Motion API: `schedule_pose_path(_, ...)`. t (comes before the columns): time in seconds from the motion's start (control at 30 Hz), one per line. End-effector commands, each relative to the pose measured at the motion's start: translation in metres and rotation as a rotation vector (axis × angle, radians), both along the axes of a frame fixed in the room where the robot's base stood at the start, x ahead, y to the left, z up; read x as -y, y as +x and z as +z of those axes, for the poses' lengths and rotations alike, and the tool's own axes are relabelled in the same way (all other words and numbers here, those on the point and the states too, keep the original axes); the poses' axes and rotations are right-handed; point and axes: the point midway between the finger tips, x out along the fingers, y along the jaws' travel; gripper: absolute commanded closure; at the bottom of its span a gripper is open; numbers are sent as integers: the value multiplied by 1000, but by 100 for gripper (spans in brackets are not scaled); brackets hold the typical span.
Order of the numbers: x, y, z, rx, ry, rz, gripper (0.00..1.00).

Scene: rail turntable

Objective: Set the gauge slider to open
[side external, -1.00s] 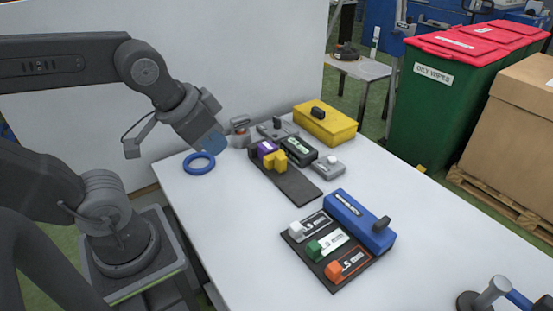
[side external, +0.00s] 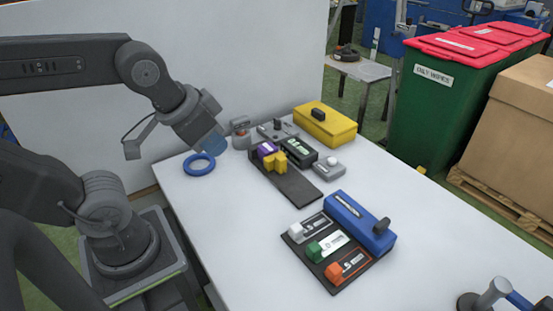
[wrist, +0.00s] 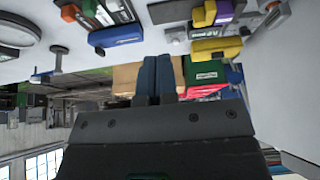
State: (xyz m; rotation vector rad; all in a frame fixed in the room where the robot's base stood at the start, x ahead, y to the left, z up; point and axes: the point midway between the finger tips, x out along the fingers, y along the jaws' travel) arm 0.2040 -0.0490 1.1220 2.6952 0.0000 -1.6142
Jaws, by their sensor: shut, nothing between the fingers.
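No label that I can read says gauge, so I cannot tell which slider it is. A black panel (side external: 333,286) carries three slider rows with a white knob (side external: 296,228), a green knob (side external: 314,250) and an orange knob (side external: 333,271), all at the left ends. The panel also shows at the top left in the wrist view (wrist: 100,14). A dark track (side external: 298,188) bears a yellow block (side external: 279,161) at its far end. My gripper (side external: 213,146) is above the table's far left part, near the blue ring, apart from all sliders. Its blue fingers (wrist: 157,74) are shut and empty.
A blue box (side external: 358,222) with a black lever adjoins the panel. A yellow box (side external: 324,124), a grey button box (side external: 329,167) and a blue ring (side external: 199,164) are farther back. A grey post (side external: 490,294) stands front right. The table's left front is clear.

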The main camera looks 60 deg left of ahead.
Motion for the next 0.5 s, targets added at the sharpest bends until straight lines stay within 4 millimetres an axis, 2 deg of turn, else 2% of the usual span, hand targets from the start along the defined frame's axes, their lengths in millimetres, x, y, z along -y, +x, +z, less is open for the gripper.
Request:
schedule_pose_path(0.37,0,0,0,0,0,0,100)
schedule_pose_path(0.5,0,2,1,-6,-8,16,89)
